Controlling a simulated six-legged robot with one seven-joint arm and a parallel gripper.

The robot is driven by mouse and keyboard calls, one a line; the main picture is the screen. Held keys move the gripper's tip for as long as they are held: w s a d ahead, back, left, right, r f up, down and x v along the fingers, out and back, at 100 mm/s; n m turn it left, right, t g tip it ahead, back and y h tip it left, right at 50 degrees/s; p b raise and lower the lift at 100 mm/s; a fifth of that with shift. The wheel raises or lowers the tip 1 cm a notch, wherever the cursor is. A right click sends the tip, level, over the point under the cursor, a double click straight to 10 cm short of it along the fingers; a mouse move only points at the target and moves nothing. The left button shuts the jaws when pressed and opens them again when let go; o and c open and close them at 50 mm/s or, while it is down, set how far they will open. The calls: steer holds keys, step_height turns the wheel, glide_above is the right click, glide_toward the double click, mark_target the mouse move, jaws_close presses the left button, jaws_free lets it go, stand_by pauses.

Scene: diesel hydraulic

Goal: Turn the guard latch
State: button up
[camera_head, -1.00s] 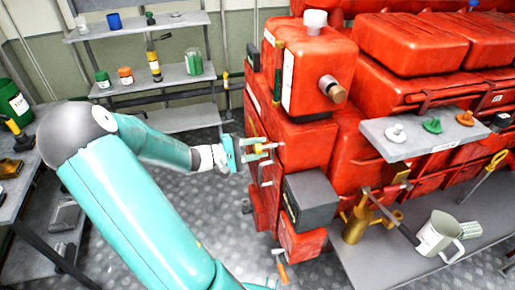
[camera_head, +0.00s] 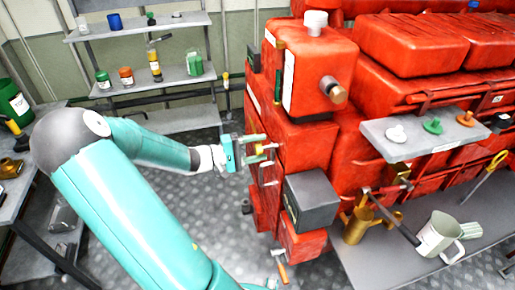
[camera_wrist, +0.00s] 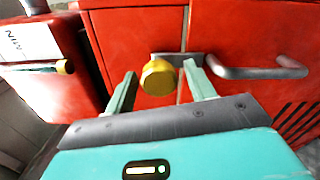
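A round brass-yellow knob (camera_wrist: 158,78) on a grey plate sits at the seam of red panels in the wrist view. It looks like the guard latch. My gripper (camera_wrist: 160,70) is open, with one pale green finger on each side of the knob. Gaps show between the knob and both fingers, and I cannot tell how deep it sits between them. In the head view my gripper (camera_head: 262,149) reaches from the left to the left end of the red engine (camera_head: 305,148). The latch is small and partly hidden there.
A grey bar handle (camera_wrist: 262,72) is right of the knob. A dark grey box (camera_head: 311,202) sticks out below and right of my gripper. A small shelf (camera_head: 420,140) and a bench with a mug (camera_head: 438,237) are at the right.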

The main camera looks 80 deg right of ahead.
stand_by(0.3)
steer(key=v, duration=1.3)
steer(key=shift+w+a, duration=0.15)
steer(key=shift+w, duration=0.1)
